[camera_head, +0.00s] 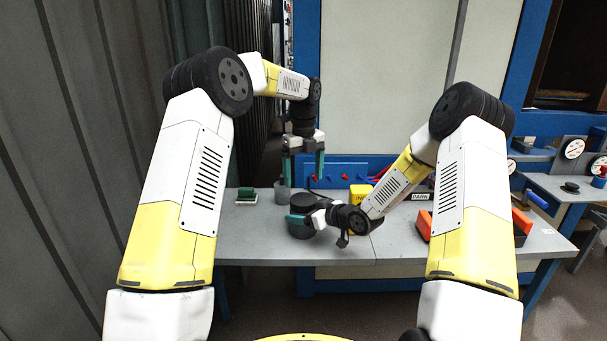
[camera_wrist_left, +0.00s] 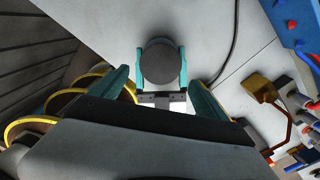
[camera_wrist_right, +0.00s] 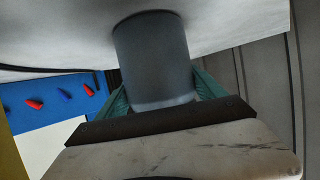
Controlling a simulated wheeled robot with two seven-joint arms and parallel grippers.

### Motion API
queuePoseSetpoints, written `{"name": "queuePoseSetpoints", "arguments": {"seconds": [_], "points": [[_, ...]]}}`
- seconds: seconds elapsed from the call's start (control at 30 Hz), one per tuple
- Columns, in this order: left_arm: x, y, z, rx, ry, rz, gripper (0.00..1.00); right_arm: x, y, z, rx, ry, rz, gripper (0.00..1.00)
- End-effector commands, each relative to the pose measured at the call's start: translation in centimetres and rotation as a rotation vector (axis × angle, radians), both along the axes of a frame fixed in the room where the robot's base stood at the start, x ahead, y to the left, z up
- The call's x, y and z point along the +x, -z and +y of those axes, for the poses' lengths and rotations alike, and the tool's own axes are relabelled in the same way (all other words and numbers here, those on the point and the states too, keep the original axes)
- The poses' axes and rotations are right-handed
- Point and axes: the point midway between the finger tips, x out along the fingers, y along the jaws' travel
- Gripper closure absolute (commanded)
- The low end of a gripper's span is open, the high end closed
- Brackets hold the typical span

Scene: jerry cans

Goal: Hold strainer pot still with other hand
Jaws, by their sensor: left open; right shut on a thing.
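The strainer pot, a dark grey cylinder (camera_head: 303,233), stands upright on the grey workbench. My right gripper (camera_head: 297,220) reaches it from the right and is shut around its side. In the right wrist view the pot (camera_wrist_right: 155,60) fills the space between the teal fingers. My left gripper (camera_head: 303,174) points down above the pot, open and empty. In the left wrist view the pot's round dark top (camera_wrist_left: 160,62) lies between the right gripper's fingers, with my left fingers spread wide in the foreground. The inside of the pot cannot be made out.
A grey cup (camera_head: 281,196) stands behind the pot, partly hidden by a left finger. A green block (camera_head: 246,194) lies to the left on the workbench (camera_head: 250,238). A yellow box (camera_head: 361,194) and orange items (camera_head: 424,224) are to the right. A blue panel (camera_head: 345,170) stands behind.

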Motion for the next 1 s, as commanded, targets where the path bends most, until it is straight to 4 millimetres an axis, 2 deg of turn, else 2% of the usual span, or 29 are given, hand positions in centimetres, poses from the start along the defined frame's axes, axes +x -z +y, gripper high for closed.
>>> {"name": "queuePoseSetpoints", "arguments": {"seconds": [0.1, 0.2, 0.33, 0.53, 0.8, 1.0], "points": [[0.0, -0.1, 0.0, -0.003, 0.216, -0.001, 0.14, 0.0, 0.0, 0.0, 0.000, 0.001, -0.001, 1.00], [0.1, -0.1, 0.0, -0.004, 0.361, -0.003, 0.14, 0.0, 0.0, 0.0, 0.000, 0.001, -0.001, 1.00], [0.1, -0.2, 0.0, -0.004, 0.473, -0.005, 0.14, 0.0, 0.0, 0.0, 0.000, 0.001, -0.001, 1.00], [0.1, 1.1, 0.0, -0.004, 0.519, -0.004, 0.14, 0.0, 0.0, 0.0, 0.001, 0.000, -0.001, 1.00], [0.0, 5.3, 0.1, -0.003, 0.517, -0.003, 0.14, 0.0, 0.0, 0.0, 0.001, 0.000, -0.001, 1.00], [0.1, 7.3, 0.0, -0.004, 0.516, -0.004, 0.14, 0.0, -0.1, 0.0, 0.001, 0.000, -0.001, 1.00]]}}
